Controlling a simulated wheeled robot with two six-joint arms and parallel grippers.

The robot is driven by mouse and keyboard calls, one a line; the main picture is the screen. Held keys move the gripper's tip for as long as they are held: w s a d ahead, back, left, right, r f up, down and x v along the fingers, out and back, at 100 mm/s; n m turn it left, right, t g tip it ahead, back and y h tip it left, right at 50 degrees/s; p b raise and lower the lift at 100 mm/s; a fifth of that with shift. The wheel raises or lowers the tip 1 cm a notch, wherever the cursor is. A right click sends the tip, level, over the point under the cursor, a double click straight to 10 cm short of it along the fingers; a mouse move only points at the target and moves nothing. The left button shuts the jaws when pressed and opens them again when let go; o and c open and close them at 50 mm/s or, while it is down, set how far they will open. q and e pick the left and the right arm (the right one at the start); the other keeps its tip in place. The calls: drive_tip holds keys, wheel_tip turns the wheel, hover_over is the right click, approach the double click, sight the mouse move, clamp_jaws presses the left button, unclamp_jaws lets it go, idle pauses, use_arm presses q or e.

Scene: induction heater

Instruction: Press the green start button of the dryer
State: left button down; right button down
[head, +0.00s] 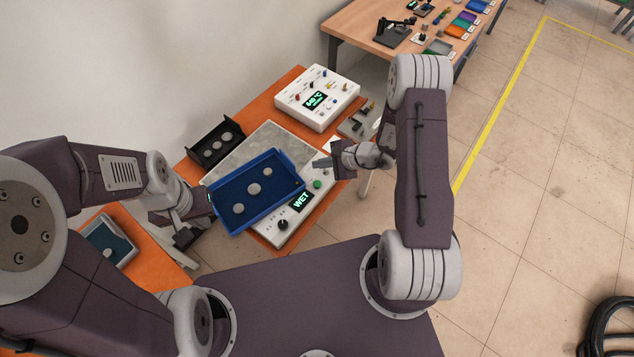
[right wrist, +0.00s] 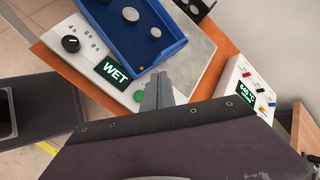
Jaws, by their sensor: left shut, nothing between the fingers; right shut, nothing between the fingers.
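The dryer is a white panel box (head: 284,232) with a grey plate (head: 268,143) behind it, and its display (head: 301,201) reads "WET". The round green start button (head: 317,184) sits on the panel beyond the display. In the right wrist view the green button (right wrist: 139,96) is just left of my fingers, partly covered by them. My right gripper (head: 319,163) is shut and empty close to the button; I cannot tell whether it touches the panel. It also shows in the right wrist view (right wrist: 159,78). My left gripper (head: 187,238) is shut and empty left of the blue tray.
A black knob (head: 283,224) is at the panel's near end. A black bin (head: 203,160) and a white control box (head: 333,113) stand on the orange table (head: 277,96).

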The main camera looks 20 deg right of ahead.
drive_tip(key=b, duration=0.5)
hover_over(320, 184)
wheel_tip(320, 184, down, 8)
drive_tip(key=shift+f, duration=0.1)
drive_tip(key=shift+f+b, duration=0.35)
drive_tip(key=shift+b, duration=0.2)
idle(1.3)
drive_tip(key=shift+f+b, duration=0.35)
drive_tip(key=shift+b, duration=0.25)
drive_tip(key=shift+f+b, duration=0.45)
drive_tip(key=shift+b, duration=0.15)
idle(0.3)
drive_tip(key=shift+r, duration=0.1)
drive_tip(key=shift+r+p, duration=0.45)
drive_tip(key=shift+r, duration=0.3)
